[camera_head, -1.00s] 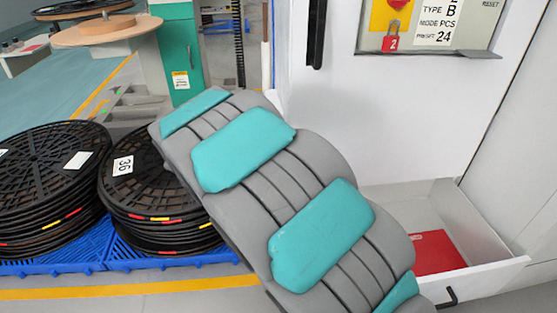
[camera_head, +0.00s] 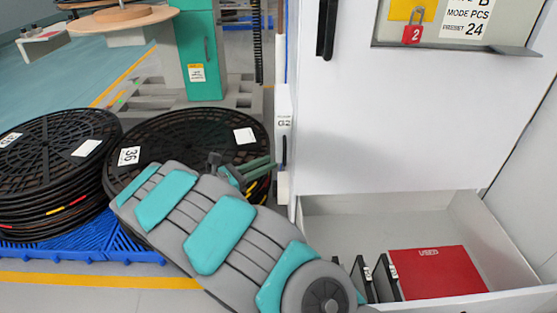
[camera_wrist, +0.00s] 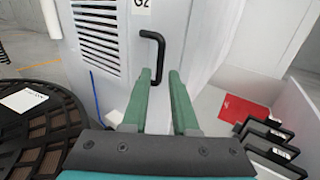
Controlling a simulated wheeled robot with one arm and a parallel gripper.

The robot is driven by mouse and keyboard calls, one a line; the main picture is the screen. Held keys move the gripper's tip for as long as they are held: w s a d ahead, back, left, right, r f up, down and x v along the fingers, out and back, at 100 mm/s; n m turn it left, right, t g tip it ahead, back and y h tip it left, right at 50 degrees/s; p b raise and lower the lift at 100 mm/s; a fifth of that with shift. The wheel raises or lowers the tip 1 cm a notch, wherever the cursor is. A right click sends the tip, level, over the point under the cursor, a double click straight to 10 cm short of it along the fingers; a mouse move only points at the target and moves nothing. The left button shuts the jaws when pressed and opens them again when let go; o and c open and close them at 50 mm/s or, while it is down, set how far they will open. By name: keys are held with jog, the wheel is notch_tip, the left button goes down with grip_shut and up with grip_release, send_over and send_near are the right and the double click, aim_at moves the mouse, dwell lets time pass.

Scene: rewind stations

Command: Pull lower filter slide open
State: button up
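A narrow white panel marked G2 (camera_head: 283,122) stands at the left edge of the white cabinet and looks flush with it. I take it for a filter slide, but cannot tell if it is the lower one. Its black bar handle (camera_head: 284,152) is upright and also shows in the wrist view (camera_wrist: 160,45). My gripper (camera_wrist: 160,73) is open, with its two green fingers apart. In the wrist view the handle's lower end appears at the gap between the fingertips; contact is unclear. In the head view my gripper (camera_head: 270,164) is just left of the handle.
An open white drawer (camera_head: 375,232) at the lower right holds a red panel marked USED (camera_head: 438,272) and black-framed pieces (camera_head: 384,278). Stacked black reels (camera_head: 55,165) on blue pallets (camera_head: 85,238) stand left. A red padlock (camera_head: 412,34) hangs above.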

aim_at(278, 159)
jog(key=x, duration=0.4)
jog(key=shift+w+d, duration=0.15)
jog(key=shift+d, duration=0.1)
grip_shut()
dwell(1.3)
